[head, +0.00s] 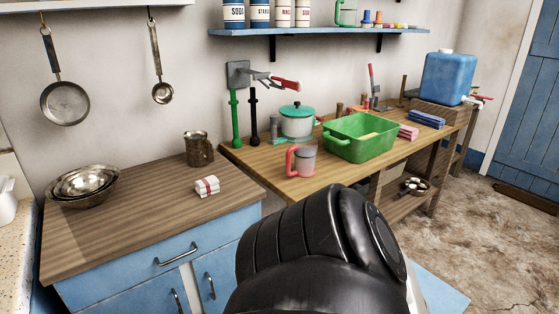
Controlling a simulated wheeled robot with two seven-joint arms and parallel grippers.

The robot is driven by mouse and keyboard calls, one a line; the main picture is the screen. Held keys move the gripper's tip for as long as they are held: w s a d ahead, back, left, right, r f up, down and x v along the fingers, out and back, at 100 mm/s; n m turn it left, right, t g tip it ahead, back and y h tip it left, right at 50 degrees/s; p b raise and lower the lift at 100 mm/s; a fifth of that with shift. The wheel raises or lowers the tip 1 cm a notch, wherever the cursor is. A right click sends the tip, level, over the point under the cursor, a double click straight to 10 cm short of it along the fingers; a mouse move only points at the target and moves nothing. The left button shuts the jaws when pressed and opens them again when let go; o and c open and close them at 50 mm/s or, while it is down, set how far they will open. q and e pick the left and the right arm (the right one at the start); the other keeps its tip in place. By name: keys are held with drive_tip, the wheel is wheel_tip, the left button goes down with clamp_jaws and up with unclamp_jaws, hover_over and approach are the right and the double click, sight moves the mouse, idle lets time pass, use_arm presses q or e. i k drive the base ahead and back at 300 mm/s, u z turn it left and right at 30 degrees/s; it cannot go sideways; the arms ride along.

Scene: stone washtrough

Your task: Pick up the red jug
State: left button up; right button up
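The red jug (301,161) stands upright near the front edge of the long wooden worktop (266,165). It has a red handle on its left side and a greyish see-through body with a reddish lower part. A large black rounded arm part of mine fills the bottom middle of the head view, below and in front of the jug, without covering it. Neither gripper's fingers show.
A green basin (361,148) stands close right of the jug. A lidded pot (297,122) is behind it. A metal mug (199,149) and folded cloth (207,187) sit on the cabinet at left. A blue water container (448,76) is at far right.

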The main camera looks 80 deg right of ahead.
sight(305, 148)
drive_tip(key=z, duration=1.3)
drive_tip(key=i, duration=0.35)
drive_tip(key=z, duration=0.05)
